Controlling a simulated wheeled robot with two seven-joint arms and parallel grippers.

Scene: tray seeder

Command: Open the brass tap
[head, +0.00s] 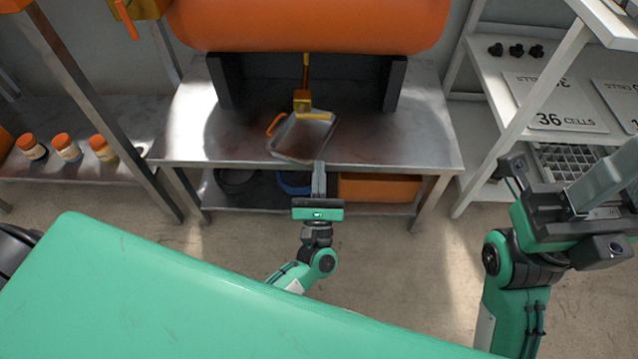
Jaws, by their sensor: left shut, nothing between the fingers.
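The brass tap (302,101) hangs on a thin pipe below the orange tank (310,22), above the steel bench. A shallow grey pan (285,146) lies under it, and a small orange handle (276,124) shows at the pan's left edge; I cannot tell whether it belongs to the tap or the pan. My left gripper (319,168) is shut and empty, its fingers pointing toward the bench at the pan's near right corner, short of the tap in the picture. My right gripper (556,170) is open and empty at the right, by the shelf.
The steel bench (400,150) has bare room either side of the pan. Black supports (392,84) hold the tank. An orange bin (375,188) sits below. White shelves (515,105) with cell cards stand at right; several jars (66,147) at left. A green surface (150,290) fills the foreground.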

